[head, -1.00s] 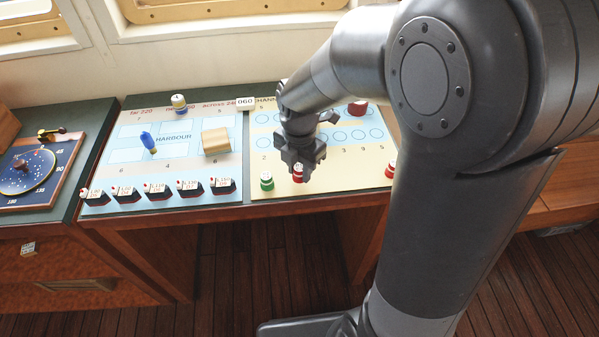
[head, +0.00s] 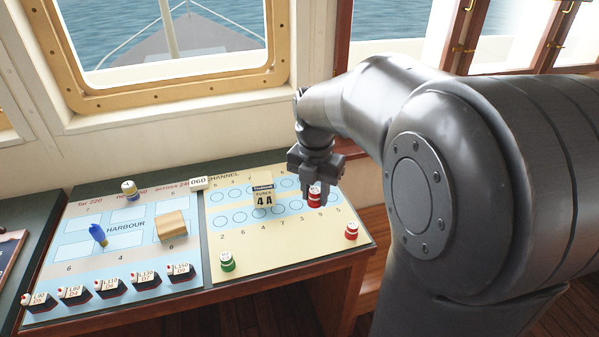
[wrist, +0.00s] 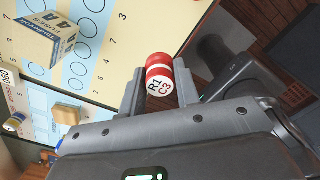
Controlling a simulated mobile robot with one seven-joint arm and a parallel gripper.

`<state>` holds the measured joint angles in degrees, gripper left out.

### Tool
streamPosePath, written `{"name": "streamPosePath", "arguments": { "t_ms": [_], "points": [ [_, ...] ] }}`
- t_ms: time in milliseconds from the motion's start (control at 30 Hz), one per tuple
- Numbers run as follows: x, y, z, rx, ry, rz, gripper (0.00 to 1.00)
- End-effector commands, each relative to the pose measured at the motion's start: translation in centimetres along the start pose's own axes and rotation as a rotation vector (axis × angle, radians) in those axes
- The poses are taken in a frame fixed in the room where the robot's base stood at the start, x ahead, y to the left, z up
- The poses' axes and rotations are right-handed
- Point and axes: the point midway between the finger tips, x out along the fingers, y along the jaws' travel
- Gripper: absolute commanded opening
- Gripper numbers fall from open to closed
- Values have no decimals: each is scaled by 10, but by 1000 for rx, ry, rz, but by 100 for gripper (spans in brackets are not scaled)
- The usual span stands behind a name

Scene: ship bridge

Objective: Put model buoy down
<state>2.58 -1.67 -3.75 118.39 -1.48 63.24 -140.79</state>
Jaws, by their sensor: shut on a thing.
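My gripper (head: 315,172) is over the right part of the channel chart, seen from behind in the head view. It is shut on a red and white model buoy (head: 314,197), which hangs below the fingers. The channel chart (head: 270,245) has rows of blue circles and printed numbers. I cannot tell whether the buoy's base touches the chart.
A yellowish fuse box (head: 263,197) stands on the circles just left of the held buoy. Another red buoy (head: 351,231) and a green buoy (head: 227,261) stand near the front edge. The harbour chart (head: 75,250) holds a wooden block (head: 171,227) and several small ship models.

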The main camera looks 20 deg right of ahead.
Motion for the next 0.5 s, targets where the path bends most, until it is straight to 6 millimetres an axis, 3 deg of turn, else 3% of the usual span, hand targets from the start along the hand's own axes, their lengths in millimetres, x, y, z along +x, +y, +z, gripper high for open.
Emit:
{"name": "streamPosePath", "arguments": {
  "t_ms": [33,200,500],
  "points": [
    [-3,4,20,6,-1,-5,8],
    [-15,14,83,3,-2,-10,8],
    [-22,9,183,4,7,2,8]
  ]
}}
